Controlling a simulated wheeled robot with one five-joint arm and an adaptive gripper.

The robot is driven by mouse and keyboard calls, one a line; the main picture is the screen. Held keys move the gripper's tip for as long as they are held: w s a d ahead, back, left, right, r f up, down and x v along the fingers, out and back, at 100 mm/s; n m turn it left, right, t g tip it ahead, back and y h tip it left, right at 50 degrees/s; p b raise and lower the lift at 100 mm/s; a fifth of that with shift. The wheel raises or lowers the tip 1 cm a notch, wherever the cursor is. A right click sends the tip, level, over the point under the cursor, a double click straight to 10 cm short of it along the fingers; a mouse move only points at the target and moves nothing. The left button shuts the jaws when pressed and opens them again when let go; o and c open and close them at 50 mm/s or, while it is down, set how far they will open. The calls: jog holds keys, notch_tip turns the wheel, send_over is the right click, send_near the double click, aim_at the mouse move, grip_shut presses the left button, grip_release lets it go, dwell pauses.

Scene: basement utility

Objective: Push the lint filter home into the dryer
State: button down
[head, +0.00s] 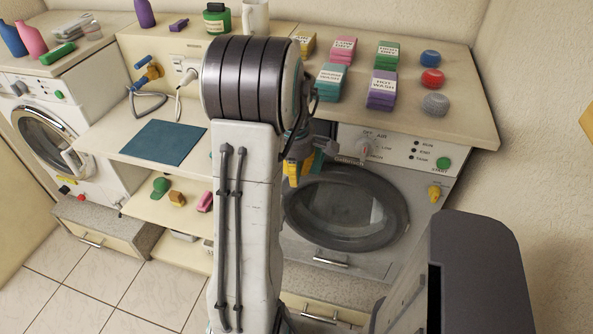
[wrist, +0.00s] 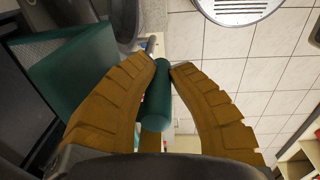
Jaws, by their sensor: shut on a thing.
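My gripper (wrist: 166,66) has brown-yellow fingers closed around the green rounded handle of the lint filter (wrist: 157,95) in the wrist view. A wide dark green part with a grey mesh patch shows left of the handle. In the head view my gripper (head: 300,170) is partly hidden by my arm, with a small bit of teal beside its fingers, in front of the dryer's upper left front. The dryer (head: 400,185) is the white machine at right, with a round dark door. How deep the filter sits in the dryer, and its slot, are hidden.
A counter (head: 465,110) above the dryer bears several labelled coloured boxes and three balls. A washer (head: 85,125) stands at far left. A teal mat (head: 157,142) lies on the lower worktop. Tiled floor (head: 95,285) is open at lower left.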

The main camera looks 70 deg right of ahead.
jog(key=shift+a+b, duration=0.95)
jog(key=shift+a, duration=1.75)
jog(key=shift+r, duration=0.15)
jog(key=shift+d, duration=0.35)
jog(key=shift+d, duration=0.3)
jog(key=shift+d+p, duration=0.85)
jog(key=shift+d, duration=0.8)
jog(key=shift+d, duration=0.35)
jog(key=shift+d+p, duration=0.3)
jog(key=shift+d+p, duration=0.3)
jog(key=shift+d, duration=0.4)
